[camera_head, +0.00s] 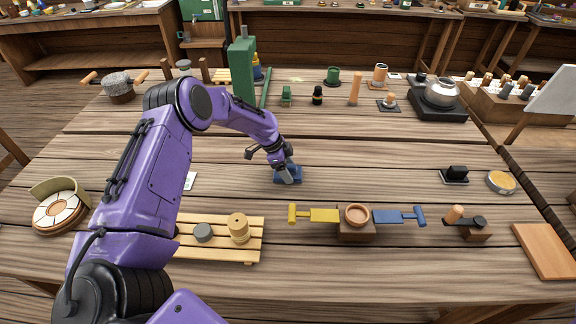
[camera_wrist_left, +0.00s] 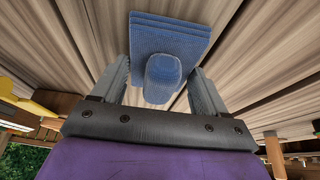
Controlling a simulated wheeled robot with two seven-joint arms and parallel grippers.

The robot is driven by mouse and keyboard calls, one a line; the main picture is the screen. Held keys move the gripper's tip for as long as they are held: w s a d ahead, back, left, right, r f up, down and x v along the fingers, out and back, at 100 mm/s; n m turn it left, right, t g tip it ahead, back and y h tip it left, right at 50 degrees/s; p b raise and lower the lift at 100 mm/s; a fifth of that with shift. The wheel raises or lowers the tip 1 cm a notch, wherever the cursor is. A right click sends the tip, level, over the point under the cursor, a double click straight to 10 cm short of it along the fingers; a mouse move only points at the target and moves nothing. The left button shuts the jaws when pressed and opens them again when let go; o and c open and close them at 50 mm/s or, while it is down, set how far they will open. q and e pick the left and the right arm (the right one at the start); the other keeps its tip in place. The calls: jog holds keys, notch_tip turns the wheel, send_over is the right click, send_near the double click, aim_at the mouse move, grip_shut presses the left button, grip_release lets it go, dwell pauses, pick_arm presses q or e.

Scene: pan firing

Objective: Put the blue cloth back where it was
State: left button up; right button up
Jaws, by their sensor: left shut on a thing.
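The blue cloth (camera_head: 292,170) is at the middle of the wooden table, under my left gripper (camera_head: 284,174). In the left wrist view the blue cloth (camera_wrist_left: 172,38) shows as a flat folded stack with a raised blue lump (camera_wrist_left: 163,76) between the two fingers of my left gripper (camera_wrist_left: 160,85). The left gripper is shut on the blue cloth. Whether the cloth touches the table cannot be told. My right gripper is not in view.
A wooden slatted rack (camera_head: 250,252) with small weights is in front. Table around the cloth is clear.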

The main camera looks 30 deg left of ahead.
pick_arm(q)
jog(key=shift+f, duration=0.15)
jog(key=o, duration=1.2)
jog(key=shift+r, duration=0.35)
jog(key=b+v, duration=0.2)
jog(key=v, duration=0.9)
jog(key=shift+s+r, duration=0.15)
jog(key=shift+r, duration=0.1)
jog(key=shift+a, duration=0.1)
